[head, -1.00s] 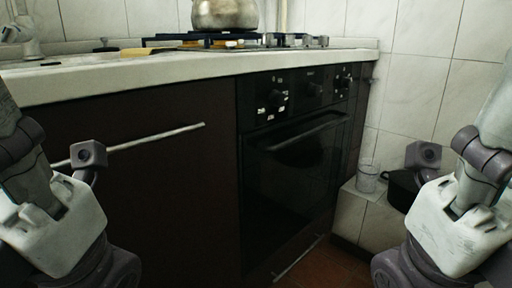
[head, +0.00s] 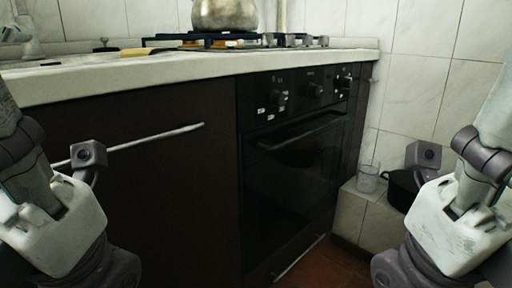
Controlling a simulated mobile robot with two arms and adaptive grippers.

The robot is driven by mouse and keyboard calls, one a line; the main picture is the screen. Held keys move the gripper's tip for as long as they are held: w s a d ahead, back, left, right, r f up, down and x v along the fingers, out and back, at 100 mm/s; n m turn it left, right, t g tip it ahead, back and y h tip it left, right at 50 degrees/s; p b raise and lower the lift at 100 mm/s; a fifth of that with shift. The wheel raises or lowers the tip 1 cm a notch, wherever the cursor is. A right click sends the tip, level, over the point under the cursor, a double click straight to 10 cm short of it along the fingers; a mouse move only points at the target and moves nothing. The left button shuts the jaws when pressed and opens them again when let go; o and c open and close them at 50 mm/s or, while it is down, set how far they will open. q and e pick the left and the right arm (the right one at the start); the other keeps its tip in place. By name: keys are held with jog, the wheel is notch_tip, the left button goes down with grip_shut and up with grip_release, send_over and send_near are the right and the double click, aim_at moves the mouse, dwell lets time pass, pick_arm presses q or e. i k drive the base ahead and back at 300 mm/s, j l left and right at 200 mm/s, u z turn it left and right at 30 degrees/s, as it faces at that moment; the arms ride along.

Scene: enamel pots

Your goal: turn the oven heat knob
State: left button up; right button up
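A black built-in oven (head: 290,180) stands in the middle of the head view, below the counter. Its control panel carries dark knobs: a left knob (head: 279,98), a middle knob (head: 315,89) and a right knob (head: 346,81). White markings surround them, and which one sets the heat cannot be read. My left gripper (head: 88,156) is at the left, in front of the dark cabinet and well apart from the oven. My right gripper (head: 424,154) is at the right, in front of the tiled wall. Neither touches a knob; their finger openings are not clear.
A metal pot (head: 225,15) stands on the gas hob (head: 240,41) above the oven. A bar handle (head: 300,133) crosses the oven door. A cabinet (head: 150,190) has a long handle. A glass (head: 367,178) and a dark pot (head: 401,190) sit on a tiled ledge (head: 367,212).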

aim_at(276, 98)
jog(key=i+l+u, duration=0.1)
jog(key=l+u, duration=0.15)
jog(key=l, duration=0.35)
jog(key=i+l+u, duration=0.1)
jog(key=l+u, duration=0.15)
jog(key=l, duration=0.4)
